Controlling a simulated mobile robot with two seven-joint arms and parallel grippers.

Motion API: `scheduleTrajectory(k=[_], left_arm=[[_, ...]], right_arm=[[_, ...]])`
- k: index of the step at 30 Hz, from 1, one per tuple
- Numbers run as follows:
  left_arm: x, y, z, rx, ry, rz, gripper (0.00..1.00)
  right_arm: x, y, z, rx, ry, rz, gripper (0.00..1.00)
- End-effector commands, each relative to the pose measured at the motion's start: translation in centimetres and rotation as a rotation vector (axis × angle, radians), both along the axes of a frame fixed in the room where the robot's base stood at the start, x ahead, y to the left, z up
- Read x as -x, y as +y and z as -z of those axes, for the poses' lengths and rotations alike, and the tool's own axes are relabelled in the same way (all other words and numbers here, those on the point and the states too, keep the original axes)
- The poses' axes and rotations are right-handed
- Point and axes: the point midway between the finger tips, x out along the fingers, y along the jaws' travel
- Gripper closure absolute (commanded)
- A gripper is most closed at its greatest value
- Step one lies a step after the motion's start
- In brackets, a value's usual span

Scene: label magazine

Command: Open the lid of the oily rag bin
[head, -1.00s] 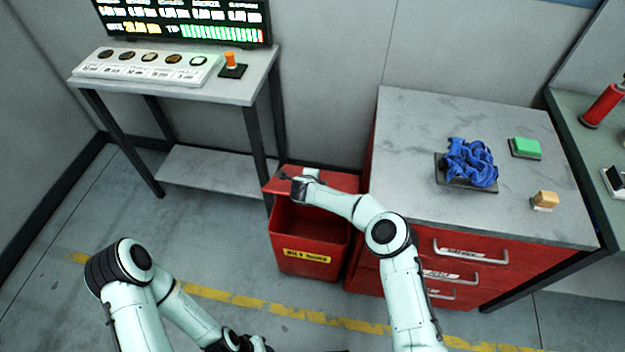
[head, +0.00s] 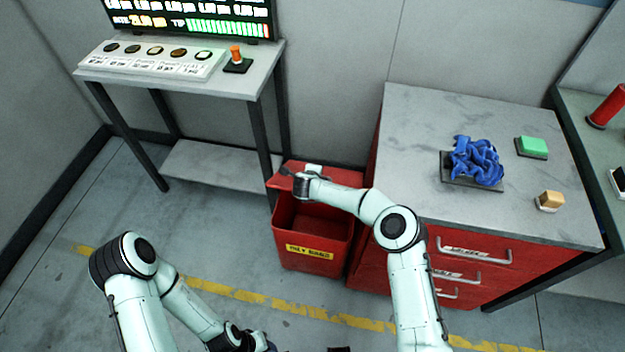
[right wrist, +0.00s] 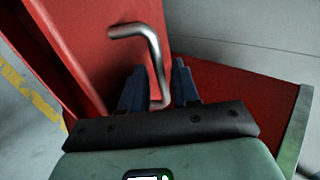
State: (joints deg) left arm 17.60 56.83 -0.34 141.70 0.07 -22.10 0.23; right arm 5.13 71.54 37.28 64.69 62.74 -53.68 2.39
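The red oily rag bin (head: 312,236) stands on the floor left of the drawer cabinet, with a yellow label on its front. Its red lid (head: 343,177) is raised and tilted back, and the bin's dark inside shows. My right gripper (head: 294,178) is at the lid's left part. In the right wrist view, the bent metal lid handle (right wrist: 157,65) runs between the two close-set fingers of this gripper (right wrist: 159,85), which look shut on it. My left gripper (head: 262,342) is low at the bottom edge, and its fingers are not clear.
The red cabinet (head: 470,245) is close on the bin's right; blue rags (head: 476,160), a green block (head: 533,147) and a tan block (head: 550,200) are on top. A table (head: 250,85) with a button panel (head: 150,60) stands behind left. The floor left of the bin is clear.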

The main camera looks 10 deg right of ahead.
Motion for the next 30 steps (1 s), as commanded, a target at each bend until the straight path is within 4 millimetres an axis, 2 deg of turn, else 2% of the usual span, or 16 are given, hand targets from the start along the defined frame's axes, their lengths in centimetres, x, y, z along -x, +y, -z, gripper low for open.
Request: scheduleTrajectory(k=[9,15,21,28,29,30], left_arm=[[0.5,0.0,1.0,0.0,0.006,0.0,0.57],[0.6,0.0,1.2,0.0,0.007,0.0,0.57],[0.6,0.0,1.2,0.0,0.007,0.0,0.57],[0.6,0.0,1.2,0.0,0.007,0.0,0.57],[0.6,0.0,1.2,0.0,0.007,0.0,0.57],[0.6,0.0,1.2,0.0,0.007,0.0,0.57]], right_arm=[[4.5,1.4,-5.0,0.003,-0.002,-0.004,0.7],[6.6,2.1,-7.4,0.001,-0.002,-0.002,0.7],[7.5,2.4,-8.3,0.001,0.0,0.001,0.7],[7.5,2.4,-8.3,0.001,0.0,0.001,0.7],[7.5,2.4,-8.3,0.001,0.0,0.001,0.73],[7.5,2.4,-8.3,0.002,0.001,-0.002,0.86]])
